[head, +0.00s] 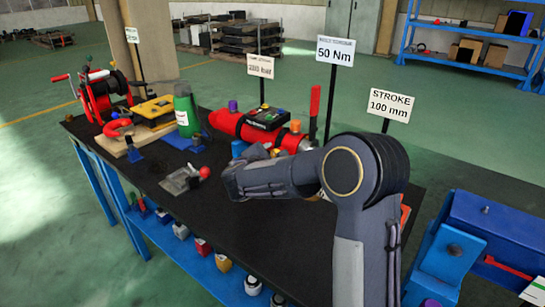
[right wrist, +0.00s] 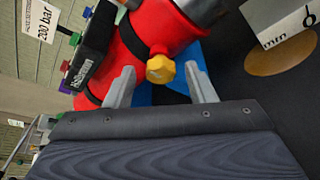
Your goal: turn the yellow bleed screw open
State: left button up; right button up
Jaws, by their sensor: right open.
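The yellow bleed screw (right wrist: 160,69) has a hex head and sticks out of the side of a red cylinder (right wrist: 135,40) in the right wrist view. My right gripper (right wrist: 161,75) is open, with one finger on each side of the screw. Gaps show between the screw and both fingers. In the head view the red cylinder (head: 229,121) lies on the black bench, and my right gripper (head: 256,157) is at its near side. I cannot make out the screw there; my gripper seems to hide it. My left gripper is not in view.
The cylinder carries a black box (head: 266,116) and stands behind my arm on the black bench top (head: 250,240). A green bottle (head: 185,110), a red reel (head: 101,92) and a small red-knobbed part (head: 187,178) stand to the left. Sign posts rise behind. The front bench area is clear.

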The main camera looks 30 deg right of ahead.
jog(key=c, duration=1)
jog(key=shift+r+n+p, duration=0.2)
jog(key=shift+n+p, duration=0.1)
jog(key=shift+p, duration=0.5)
jog(key=n+g+p, duration=0.2)
jog(key=p, duration=0.3)
jog(key=n+g+h+p, duration=0.1)
jog(key=n+p, duration=0.2)
jog(key=p, duration=0.2)
jog(key=w+n+g+p, duration=0.1)
jog(key=n+g+p, duration=0.1)
jog(key=p, duration=0.3)
jog(key=shift+a+r+n+g+p, duration=0.2)
jog(key=shift+a+n+g+p, duration=0.1)
jog(key=shift+p, duration=0.1)
jog(key=shift+f+n+g+h+p, duration=0.1)
jog(key=shift+n+g+h+p, duration=0.2)
jog(key=shift+n+h+p, duration=0.3)
jog(key=shift+w+f+n+g+p, duration=0.1)
jog(key=shift+f+n+g+p, duration=0.05)
jog(key=shift+n+g+p, duration=0.35)
jog(key=shift+f+n+h, duration=0.1)
jog(key=shift+n+h, duration=0.2)
jog(key=shift+n, duration=0.4)
jog(key=shift+w+f+n+g+h, duration=0.15)
jog(key=shift+n+g+h, duration=0.5)
jog(key=shift+n, duration=0.45)
